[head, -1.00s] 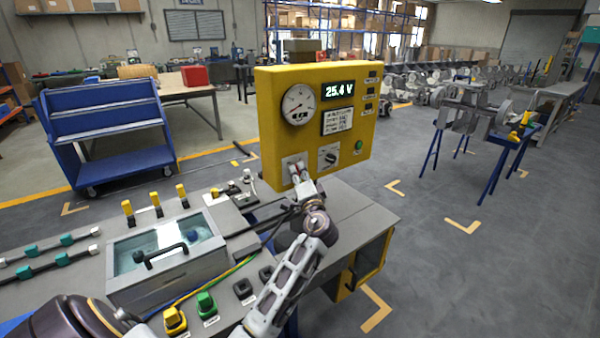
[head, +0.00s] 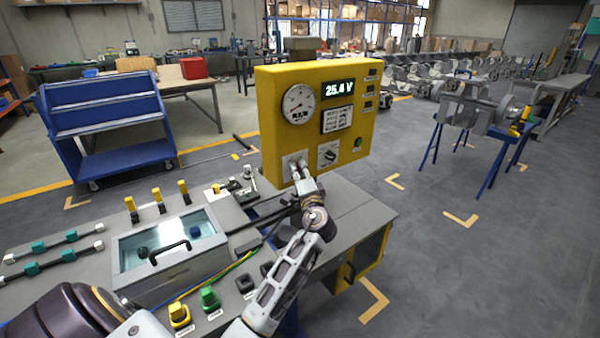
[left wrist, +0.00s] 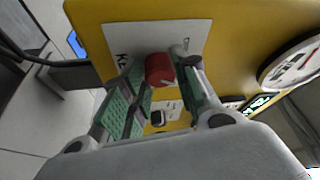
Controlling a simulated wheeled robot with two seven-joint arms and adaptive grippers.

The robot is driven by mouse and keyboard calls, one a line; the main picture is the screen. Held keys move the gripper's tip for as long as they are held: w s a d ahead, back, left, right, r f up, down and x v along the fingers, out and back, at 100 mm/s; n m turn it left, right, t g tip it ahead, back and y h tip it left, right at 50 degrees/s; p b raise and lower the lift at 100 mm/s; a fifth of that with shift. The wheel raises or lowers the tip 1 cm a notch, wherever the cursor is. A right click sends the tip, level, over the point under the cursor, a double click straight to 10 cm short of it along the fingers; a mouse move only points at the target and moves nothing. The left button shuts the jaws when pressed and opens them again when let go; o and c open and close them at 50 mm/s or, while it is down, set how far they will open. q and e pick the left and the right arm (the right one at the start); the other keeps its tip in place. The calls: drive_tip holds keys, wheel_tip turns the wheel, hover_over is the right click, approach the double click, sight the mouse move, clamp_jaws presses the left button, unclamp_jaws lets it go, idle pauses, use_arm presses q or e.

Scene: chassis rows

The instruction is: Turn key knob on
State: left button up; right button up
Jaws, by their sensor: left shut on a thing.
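The yellow control panel (head: 270,115) stands upright on the workbench. The key knob (left wrist: 158,69) is a red cylinder on a light label plate in the left wrist view. My left gripper (left wrist: 160,80) has its two green-padded fingers on either side of the red knob and is shut on it. In the head view my left gripper (head: 299,172) reaches the lower left of the panel front and covers most of the knob. A black rotary switch (head: 327,154) sits to the right of it. My right gripper is not in view.
The panel carries a round gauge (head: 299,104), a display reading 25.4 V (head: 339,88) and a green button (head: 358,143). A clear-lidded box (head: 165,250) and cables lie on the bench to the left.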

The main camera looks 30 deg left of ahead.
use_arm(q)
drive_tip(key=o, duration=1)
drive_tip(key=shift+w, duration=0.1)
drive_tip(key=shift+d, duration=0.1)
drive_tip(key=v, duration=1.2)
idle(0.3)
